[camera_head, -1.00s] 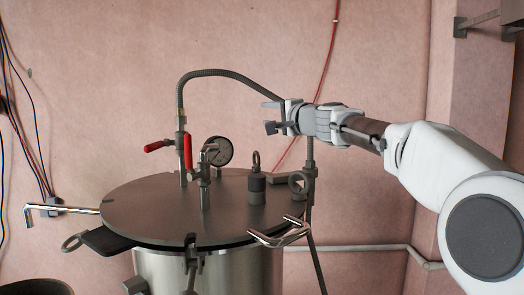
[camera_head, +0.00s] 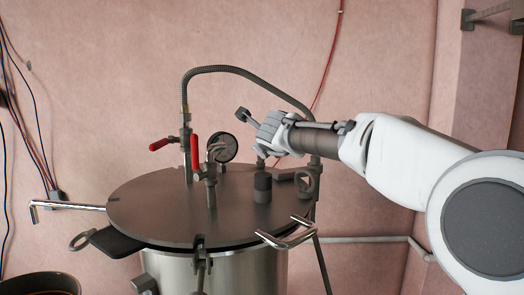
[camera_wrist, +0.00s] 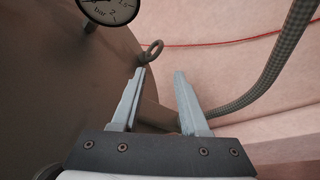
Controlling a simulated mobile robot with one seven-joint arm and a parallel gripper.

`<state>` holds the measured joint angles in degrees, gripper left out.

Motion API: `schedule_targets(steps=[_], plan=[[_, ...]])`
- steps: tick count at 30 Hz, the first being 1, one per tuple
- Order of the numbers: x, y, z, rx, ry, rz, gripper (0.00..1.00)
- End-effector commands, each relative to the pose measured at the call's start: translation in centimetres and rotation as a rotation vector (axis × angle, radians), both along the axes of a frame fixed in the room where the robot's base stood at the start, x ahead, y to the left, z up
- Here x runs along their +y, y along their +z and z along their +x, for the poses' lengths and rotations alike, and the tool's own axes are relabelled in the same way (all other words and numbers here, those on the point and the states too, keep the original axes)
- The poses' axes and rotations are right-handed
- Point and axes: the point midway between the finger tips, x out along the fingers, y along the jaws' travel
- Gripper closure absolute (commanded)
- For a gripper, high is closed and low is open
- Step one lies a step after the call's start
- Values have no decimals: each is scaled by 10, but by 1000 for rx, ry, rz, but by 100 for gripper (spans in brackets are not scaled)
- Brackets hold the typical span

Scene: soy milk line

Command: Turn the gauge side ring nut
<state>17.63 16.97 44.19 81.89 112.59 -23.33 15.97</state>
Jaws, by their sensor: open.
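The pot lid (camera_head: 165,212) carries the round pressure gauge (camera_head: 222,147), whose face also shows in the wrist view (camera_wrist: 110,8). A small grey ring nut (camera_wrist: 152,51) stands at the lid's edge in the wrist view, to the lower right of the gauge. My gripper (camera_wrist: 160,72) is open and empty. The ring is just beyond my left fingertip, and I see no contact. In the head view my gripper (camera_head: 258,128) is behind and above the lid, right of the gauge. Its hand hides part of the area behind the lid.
A braided hose (camera_head: 235,69) arches over the lid and runs close to my right finger in the wrist view (camera_wrist: 280,75). A dark cylinder (camera_head: 262,188), another ring nut (camera_head: 307,184), and red-handled valves (camera_head: 195,152) stand nearby. A bent chrome handle (camera_head: 287,235) juts at front right.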

Motion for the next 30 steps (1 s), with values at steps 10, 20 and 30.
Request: schedule_targets(steps=[10,20,30], plan=[[6,-16,51,1,1,0,56],[11,-28,97,1,2,1,56],[14,-37,129,-1,2,1,56]])
